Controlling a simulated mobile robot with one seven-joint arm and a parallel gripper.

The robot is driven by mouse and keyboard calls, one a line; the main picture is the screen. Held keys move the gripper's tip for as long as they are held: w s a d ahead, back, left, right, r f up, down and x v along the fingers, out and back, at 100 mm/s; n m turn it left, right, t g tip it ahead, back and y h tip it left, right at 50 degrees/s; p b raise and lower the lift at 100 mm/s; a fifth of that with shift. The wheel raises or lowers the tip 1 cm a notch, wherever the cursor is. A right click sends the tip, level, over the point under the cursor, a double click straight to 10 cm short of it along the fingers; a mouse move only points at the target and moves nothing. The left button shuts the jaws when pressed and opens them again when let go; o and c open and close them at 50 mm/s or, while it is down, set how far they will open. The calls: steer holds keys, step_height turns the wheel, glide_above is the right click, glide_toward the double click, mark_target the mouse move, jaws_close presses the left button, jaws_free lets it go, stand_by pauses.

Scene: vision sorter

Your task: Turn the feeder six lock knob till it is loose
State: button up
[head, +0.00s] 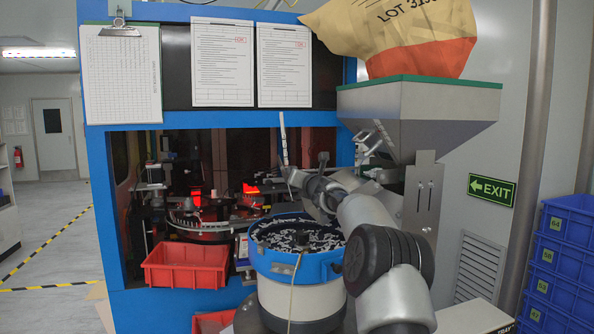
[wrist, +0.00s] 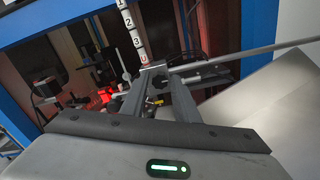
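My gripper (head: 290,176) is in front of the machine's dark window, left of the hopper and above the feeder bowl. In the wrist view my gripper's two grey fingers (wrist: 158,80) reach forward, their tips close together at a grey block with a rod running right. Whether they hold it I cannot tell. A white strip (wrist: 131,32) marked 1, 2, 3 and U stands just beyond the tips; it also shows in the head view (head: 283,138). I cannot make out a lock knob for certain. The blue-rimmed feeder bowl (head: 266,268) holds many small parts.
A grey hopper (head: 420,104) with a sack (head: 400,35) on it stands above right. Blue crates (head: 565,255) are stacked at the right. Open floor lies at the left.

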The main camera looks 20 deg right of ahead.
jaws_close()
